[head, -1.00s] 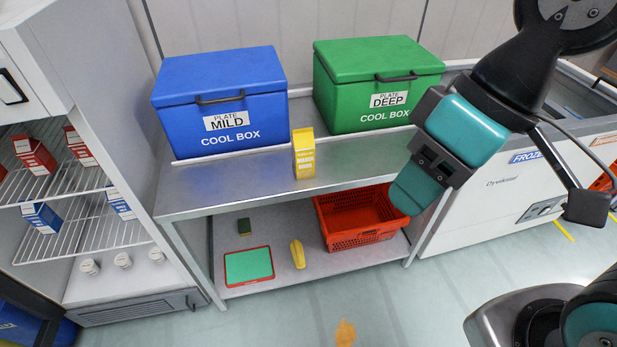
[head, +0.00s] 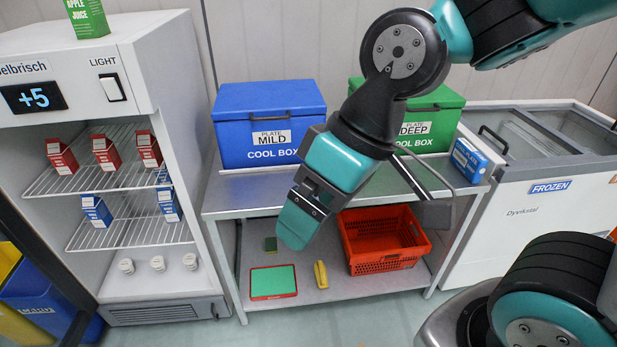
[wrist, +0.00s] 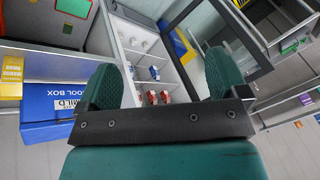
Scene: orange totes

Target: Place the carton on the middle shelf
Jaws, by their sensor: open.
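A yellow carton (wrist: 11,75) shows at the left edge of the wrist view, beside the blue cool box and outside my fingers. My arm hides it in the head view. The fridge at left has a wire shelf with red cartons (head: 104,152) and a middle wire shelf (head: 130,234) below it, where blue cartons (head: 96,211) stand. A green apple juice carton (head: 86,18) stands on top of the fridge. My gripper (head: 293,228) hangs in front of the steel table; the wrist view shows its two fingers (wrist: 163,82) apart with nothing between them.
The blue cool box (head: 268,124) and the green cool box (head: 436,112) stand on the steel table (head: 232,197), with a blue pack (head: 468,160) at its right. A red basket (head: 382,240) is on the lower shelf. The freezer (head: 535,200) stands right. White cups (head: 158,263) line the fridge bottom.

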